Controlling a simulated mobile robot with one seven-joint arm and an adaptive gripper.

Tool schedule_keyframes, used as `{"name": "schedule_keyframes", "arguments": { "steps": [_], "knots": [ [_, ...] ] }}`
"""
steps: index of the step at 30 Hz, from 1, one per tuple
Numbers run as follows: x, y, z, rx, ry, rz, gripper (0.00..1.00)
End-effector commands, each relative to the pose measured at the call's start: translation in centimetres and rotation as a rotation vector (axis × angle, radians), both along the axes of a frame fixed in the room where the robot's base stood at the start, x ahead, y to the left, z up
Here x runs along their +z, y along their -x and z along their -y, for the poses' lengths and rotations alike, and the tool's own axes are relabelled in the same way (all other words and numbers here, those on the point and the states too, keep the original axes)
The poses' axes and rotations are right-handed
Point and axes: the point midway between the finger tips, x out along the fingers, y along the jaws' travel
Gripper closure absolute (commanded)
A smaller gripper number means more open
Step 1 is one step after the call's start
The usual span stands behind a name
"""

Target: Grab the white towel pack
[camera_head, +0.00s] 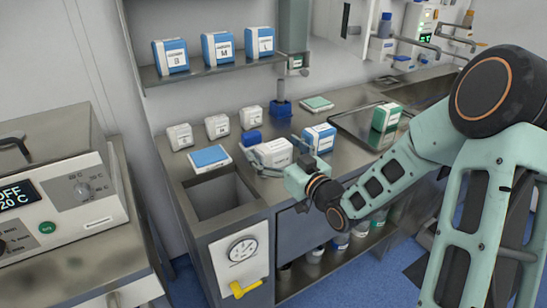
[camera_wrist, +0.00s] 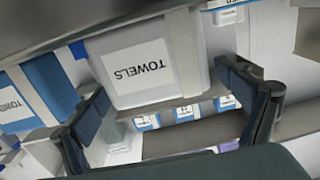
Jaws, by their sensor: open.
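The white towel pack (camera_head: 273,152) sits on the metal counter, in front of my gripper (camera_head: 276,156). In the wrist view the white pack (camera_wrist: 150,66), with a label reading TOWELS, fills the upper middle. My gripper (camera_wrist: 165,98) is open there, with one finger to the left of the pack and one to the right. Gaps seem to show between the fingers and the pack, but I cannot tell how deep the pack lies between them. The gripper body hides part of the pack in the head view.
A blue and white pack (camera_head: 319,138) stands close to the right. A blue-topped flat pack (camera_head: 209,157) lies to the left beside a sunken bin (camera_head: 222,195). Small white boxes (camera_head: 217,126) stand behind. A metal tray (camera_head: 358,122) holds a green and white pack (camera_head: 386,117).

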Motion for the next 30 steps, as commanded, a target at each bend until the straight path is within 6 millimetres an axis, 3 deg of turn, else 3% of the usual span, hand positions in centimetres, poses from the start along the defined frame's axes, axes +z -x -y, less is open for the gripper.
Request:
{"name": "schedule_keyframes", "arguments": {
  "steps": [4, 17, 30],
  "knots": [
    [0.0, 0.0, 0.0, 0.0, 0.0, 0.0, 0.09],
    [0.0, 0.0, 0.0, 0.0, 0.0, 0.001, 0.55],
    [1.2, 0.0, 0.0, 0.0, 0.0, 0.003, 0.55]
  ]
}}
